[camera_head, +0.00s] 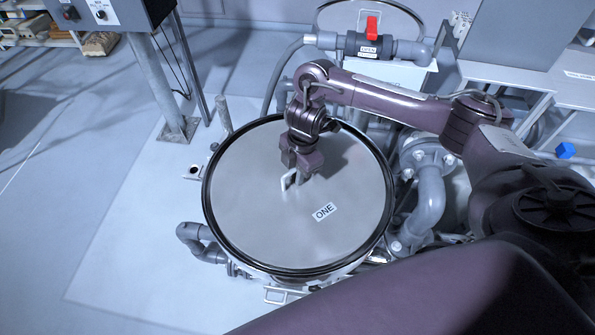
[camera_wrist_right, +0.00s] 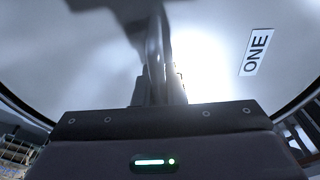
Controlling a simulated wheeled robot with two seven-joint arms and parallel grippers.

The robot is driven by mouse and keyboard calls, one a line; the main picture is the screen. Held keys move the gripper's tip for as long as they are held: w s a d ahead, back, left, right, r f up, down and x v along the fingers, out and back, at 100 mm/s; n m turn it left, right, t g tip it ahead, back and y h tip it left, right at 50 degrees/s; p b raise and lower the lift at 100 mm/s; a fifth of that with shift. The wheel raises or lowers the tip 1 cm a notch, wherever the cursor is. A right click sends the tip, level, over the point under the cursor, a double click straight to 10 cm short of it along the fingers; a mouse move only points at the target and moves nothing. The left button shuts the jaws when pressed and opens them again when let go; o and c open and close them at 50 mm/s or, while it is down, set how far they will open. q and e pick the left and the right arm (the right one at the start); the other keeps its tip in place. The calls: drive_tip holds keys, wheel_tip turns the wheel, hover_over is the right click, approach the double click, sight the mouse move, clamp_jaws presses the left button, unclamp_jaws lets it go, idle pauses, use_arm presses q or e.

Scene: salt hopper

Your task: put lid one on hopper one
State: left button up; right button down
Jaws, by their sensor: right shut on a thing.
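Lid one (camera_head: 250,220) is a round grey metal disc with a black rim and a label reading ONE. In the head view it lies over the top of hopper one (camera_head: 305,287), whose wall shows only as a strip below the rim. I cannot tell whether the lid is fully seated. My right gripper (camera_head: 296,179) is shut on the lid's handle near the middle of the lid. In the right wrist view the handle (camera_wrist_right: 154,50) stands between the fingers, and lid one (camera_wrist_right: 215,75) fills the background. My left gripper is not in view.
Grey pipes (camera_head: 430,195) and a flange crowd the right side of the hopper. A red-handled valve (camera_head: 371,30) is behind it. A control box on a post (camera_head: 155,85) stands at the back left. The floor (camera_head: 60,200) at the left is clear.

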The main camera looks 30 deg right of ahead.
drive_tip(key=shift+f, duration=0.35)
drive_tip(key=c, duration=1.5)
unclamp_jaws()
drive_tip(key=shift+o, duration=0.5)
drive_tip(key=shift+s, duration=0.1)
drive_tip(key=r, duration=0.2)
drive_tip(key=r+p, duration=0.1)
drive_tip(key=r, duration=0.3)
drive_tip(key=shift+d+r, duration=0.25)
drive_tip(key=shift+d, duration=0.1)
drive_tip(key=shift+d+r, duration=0.1)
drive_tip(key=shift+r, duration=0.6)
